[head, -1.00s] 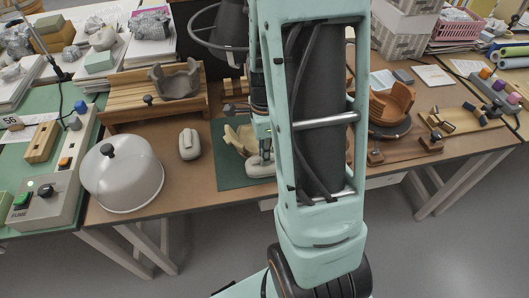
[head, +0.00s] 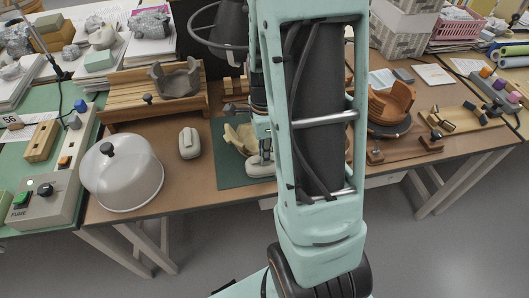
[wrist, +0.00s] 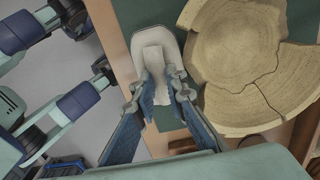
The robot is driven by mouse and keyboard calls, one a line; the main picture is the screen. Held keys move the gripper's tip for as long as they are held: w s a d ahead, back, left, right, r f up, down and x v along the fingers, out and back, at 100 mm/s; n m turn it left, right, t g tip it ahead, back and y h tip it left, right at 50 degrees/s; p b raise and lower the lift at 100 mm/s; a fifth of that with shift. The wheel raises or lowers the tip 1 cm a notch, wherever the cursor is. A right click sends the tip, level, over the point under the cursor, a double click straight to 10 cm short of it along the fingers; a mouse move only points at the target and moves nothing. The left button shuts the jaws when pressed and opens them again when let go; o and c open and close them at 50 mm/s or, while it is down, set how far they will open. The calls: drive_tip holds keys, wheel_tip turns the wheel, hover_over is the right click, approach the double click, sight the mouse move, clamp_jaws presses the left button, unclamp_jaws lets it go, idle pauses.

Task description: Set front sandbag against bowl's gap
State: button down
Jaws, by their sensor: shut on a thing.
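The front sandbag (wrist: 138,45), pale grey with a whitish raised grip strip (wrist: 153,60), lies at the front of the green mat. My gripper (wrist: 160,88) is shut on that strip, and in the head view the sandbag (head: 261,168) shows just below my gripper (head: 265,148). The bowl (wrist: 235,60), pale yellowish with visible crack lines, is right beside the sandbag in the wrist view. I cannot tell whether they touch. An opening in its rim shows green mat at the upper right. In the head view my arm hides part of the bowl (head: 238,136).
Another pale sandbag (head: 190,144) lies left of the green mat (head: 228,178). A clear dome (head: 122,178) with a black knob stands farther left. A wooden rack (head: 135,100) holds a grey sherd vessel (head: 176,80). An orange-brown vessel (head: 392,103) stands right of my arm.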

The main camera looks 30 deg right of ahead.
idle(0.3)
drive_tip(key=c, duration=1.9)
unclamp_jaws()
